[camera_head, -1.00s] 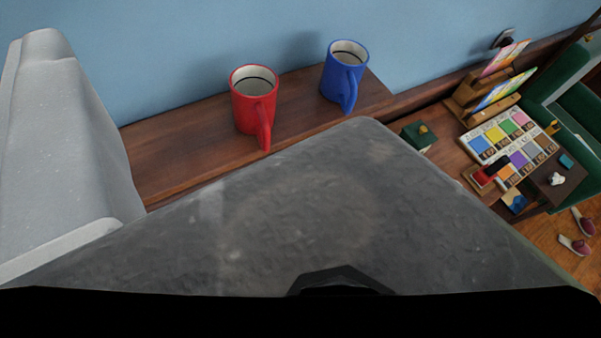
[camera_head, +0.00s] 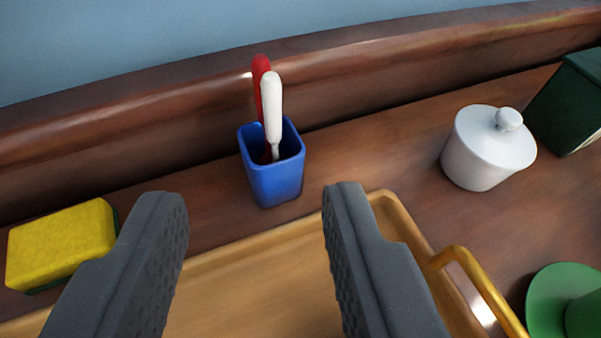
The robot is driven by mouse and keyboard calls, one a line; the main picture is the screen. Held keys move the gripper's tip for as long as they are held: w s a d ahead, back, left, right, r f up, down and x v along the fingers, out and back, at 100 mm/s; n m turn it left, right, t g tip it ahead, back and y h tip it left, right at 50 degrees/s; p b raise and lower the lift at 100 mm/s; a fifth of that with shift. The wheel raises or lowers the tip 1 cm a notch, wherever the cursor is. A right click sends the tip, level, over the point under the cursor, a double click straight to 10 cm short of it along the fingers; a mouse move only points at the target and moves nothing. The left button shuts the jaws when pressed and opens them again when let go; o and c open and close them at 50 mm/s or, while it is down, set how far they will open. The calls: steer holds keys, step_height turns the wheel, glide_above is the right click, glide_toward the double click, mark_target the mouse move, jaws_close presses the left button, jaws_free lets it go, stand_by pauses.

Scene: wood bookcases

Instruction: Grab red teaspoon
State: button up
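A red-handled utensil (camera_head: 261,82), likely the red teaspoon, stands upright in a small blue square cup (camera_head: 275,184). A white-handled utensil (camera_head: 273,108) stands in the same cup, just in front and to the right, covering part of the red one. The lower ends of both are hidden inside the cup. My gripper (camera_head: 258,200) is open and empty. Its two dark fingers stand apart in the foreground, with the cup beyond and between them; nothing appears to touch the fingers.
A wooden tray (camera_head: 388,207) with a gold handle (camera_head: 470,270) lies below the fingers. A yellow sponge (camera_head: 62,243) is at left. A white lidded pot (camera_head: 487,155), dark green box (camera_head: 575,100) and green dish (camera_head: 552,290) are at right. A wooden ledge (camera_head: 400,65) runs behind.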

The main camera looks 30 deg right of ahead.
glide_toward(273, 98)
steer(key=w, duration=0.3)
steer(key=w+d+f+b, duration=0.2)
steer(key=w+f, duration=0.1)
steer(key=shift+w+d, duration=0.15)
steer(key=shift+w+d+f, duration=0.15)
steer(key=shift+w+d, duration=0.1)
steer(key=shift+w, duration=0.25)
jaws_close()
